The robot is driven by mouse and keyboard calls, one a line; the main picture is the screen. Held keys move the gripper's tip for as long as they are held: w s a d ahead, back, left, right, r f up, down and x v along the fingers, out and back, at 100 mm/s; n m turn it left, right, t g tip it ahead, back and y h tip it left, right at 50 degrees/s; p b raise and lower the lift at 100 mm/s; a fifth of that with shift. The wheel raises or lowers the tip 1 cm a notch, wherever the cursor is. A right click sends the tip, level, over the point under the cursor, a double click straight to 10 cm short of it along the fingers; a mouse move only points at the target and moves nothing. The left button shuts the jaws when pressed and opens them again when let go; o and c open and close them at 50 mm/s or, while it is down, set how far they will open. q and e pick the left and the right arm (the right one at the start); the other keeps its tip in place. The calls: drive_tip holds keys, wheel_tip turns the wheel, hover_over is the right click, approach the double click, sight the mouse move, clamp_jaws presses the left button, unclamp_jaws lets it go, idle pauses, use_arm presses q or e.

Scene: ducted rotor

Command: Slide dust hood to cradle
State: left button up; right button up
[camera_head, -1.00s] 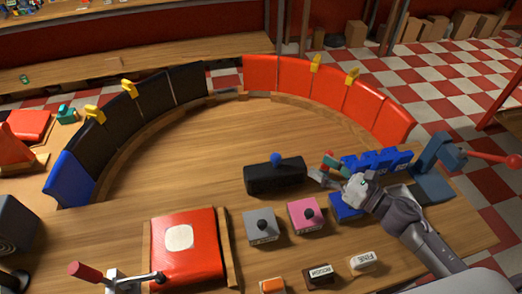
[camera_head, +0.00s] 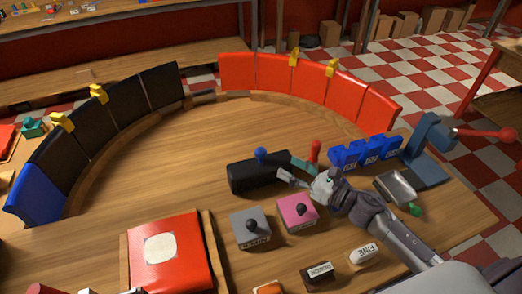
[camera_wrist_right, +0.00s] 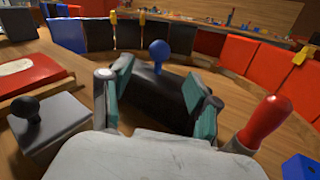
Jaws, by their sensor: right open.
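The black box with a blue ball knob (camera_head: 258,178), which looks like the dust hood, lies on the table left of my right gripper. My right gripper (camera_head: 292,170) is open beside its right end. In the right wrist view, the black box (camera_wrist_right: 155,101) shows beyond and between the spread teal-padded fingers (camera_wrist_right: 158,80); its blue knob rises past them. Whether the fingers touch it I cannot tell. I cannot make out which thing is the cradle. My left gripper is not in view.
A red-handled tool (camera_head: 315,151) stands just right of the gripper. Pink (camera_head: 297,212) and grey (camera_head: 250,229) knobbed blocks lie in front. Blue blocks (camera_head: 364,151) and a metal tray (camera_head: 396,187) are to the right. Curved red and black panels ring clear tabletop (camera_head: 200,140).

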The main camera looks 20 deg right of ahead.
sight(261, 152)
drive_tip(key=p+x, duration=0.2)
drive_tip(key=x, duration=0.7)
drive_tip(key=shift+w+a+r+p, duration=0.1)
drive_tip(key=shift+w+p, duration=0.15)
drive_tip(key=shift+p, duration=0.1)
drive_tip(key=shift+w+a, duration=0.3)
drive_tip(key=shift+w, duration=0.05)
clamp_jaws()
